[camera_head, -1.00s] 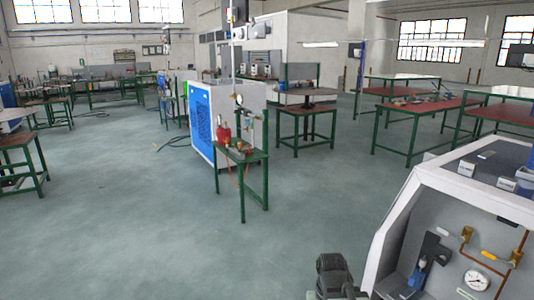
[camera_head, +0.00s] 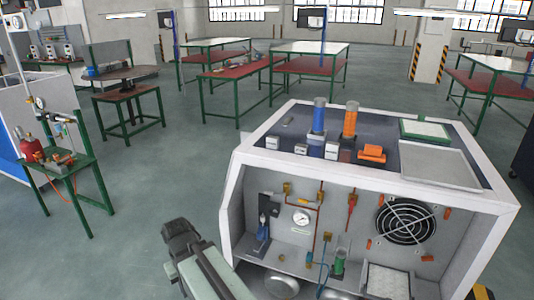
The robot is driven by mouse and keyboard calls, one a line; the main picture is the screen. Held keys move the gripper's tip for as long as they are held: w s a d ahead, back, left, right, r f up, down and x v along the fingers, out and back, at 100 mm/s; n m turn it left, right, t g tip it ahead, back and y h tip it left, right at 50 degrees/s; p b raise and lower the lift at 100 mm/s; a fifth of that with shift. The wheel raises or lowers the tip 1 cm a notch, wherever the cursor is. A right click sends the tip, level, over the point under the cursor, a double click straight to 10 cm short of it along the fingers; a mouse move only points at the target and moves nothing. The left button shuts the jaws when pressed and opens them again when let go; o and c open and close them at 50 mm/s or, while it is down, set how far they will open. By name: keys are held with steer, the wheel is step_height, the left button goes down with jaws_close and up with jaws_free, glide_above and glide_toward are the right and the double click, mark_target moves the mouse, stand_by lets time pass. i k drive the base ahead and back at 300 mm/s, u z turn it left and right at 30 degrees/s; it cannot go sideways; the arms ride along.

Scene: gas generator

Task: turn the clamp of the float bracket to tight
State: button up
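The generator is an open-fronted cabinet with a white frame (camera_head: 228,196) at the lower right. Inside it on the left is a black bracket (camera_head: 265,205) with a blue part (camera_head: 263,228) on it, standing upright against the back wall. It may be the float bracket, but I cannot tell for sure. Its clamp is too small to make out, and so is whether it is loose or tight. Part of my arm shows at the bottom, just left of the cabinet and apart from the bracket. My gripper's fingers are not visible.
A pressure gauge (camera_head: 301,218), brass valves with copper pipes, a green cylinder (camera_head: 340,262) and a fan (camera_head: 405,221) share the cabinet. Blue (camera_head: 319,115) and orange (camera_head: 350,119) columns stand on top. A green stand (camera_head: 80,164) is at left. Floor between is clear.

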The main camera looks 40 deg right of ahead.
mark_target(275, 215)
steer(key=z, duration=1.75)
steer(key=k, duration=0.35)
steer(key=u, duration=0.25)
